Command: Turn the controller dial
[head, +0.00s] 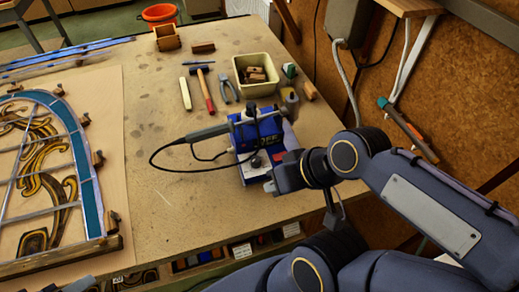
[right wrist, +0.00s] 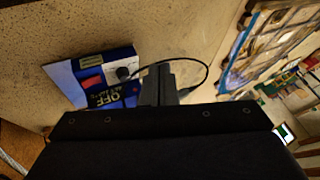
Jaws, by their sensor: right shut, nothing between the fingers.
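The controller (head: 243,172) is a blue box near the table's right front, with a display reading OFF. My left gripper is not in view.
A soldering iron (head: 206,133) lies by the controller, its black cable looping left. A leaded panel (head: 92,195) lies on the left. A hammer (head: 205,92), pliers (head: 224,90) and a cream bin (head: 243,63) stand behind. The table between panel and controller is clear.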

